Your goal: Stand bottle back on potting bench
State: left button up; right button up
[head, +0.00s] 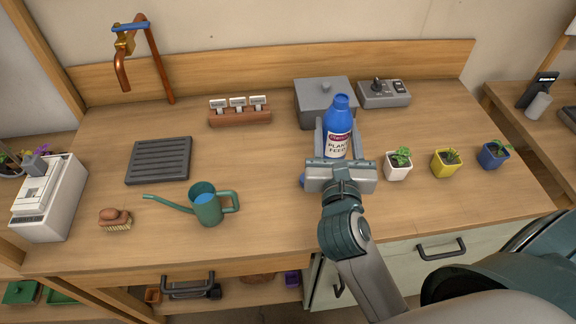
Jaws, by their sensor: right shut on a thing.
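A blue bottle (339,116) with a white and red "Plant Feed" label is upright over the right half of the wooden potting bench (270,235). My right gripper (337,140) is shut on the bottle, with a finger on each side of it. The palm of the gripper hides the bottle's lower part, so I cannot tell whether its base touches the bench top. A small bit of blue shows at the left of the palm. My left gripper is not in view.
A grey lidded box (312,105) is close behind the bottle. White (398,165), yellow (445,163) and blue (493,155) plant pots stand to the right. A green watering can (208,208), black tray (159,160) and seed-label block (240,117) are left. The middle bench is clear.

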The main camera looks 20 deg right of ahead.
dwell(0.3)
jog(key=shift+w+a+f, duration=0.25)
jog(key=shift+w+f, duration=0.05)
jog(key=shift+w, duration=0.05)
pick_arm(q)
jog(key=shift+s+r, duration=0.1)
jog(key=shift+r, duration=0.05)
pick_arm(e)
jog(key=w+a+f, duration=0.6)
jog(key=w, duration=0.2)
jog(key=shift+w+a+f, duration=0.2)
jog(key=shift+w+a, duration=0.1)
jog(key=shift+f, duration=1.9)
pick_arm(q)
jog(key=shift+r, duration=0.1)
pick_arm(e)
jog(key=shift+f, duration=0.1)
jog(key=shift+f, duration=0.1)
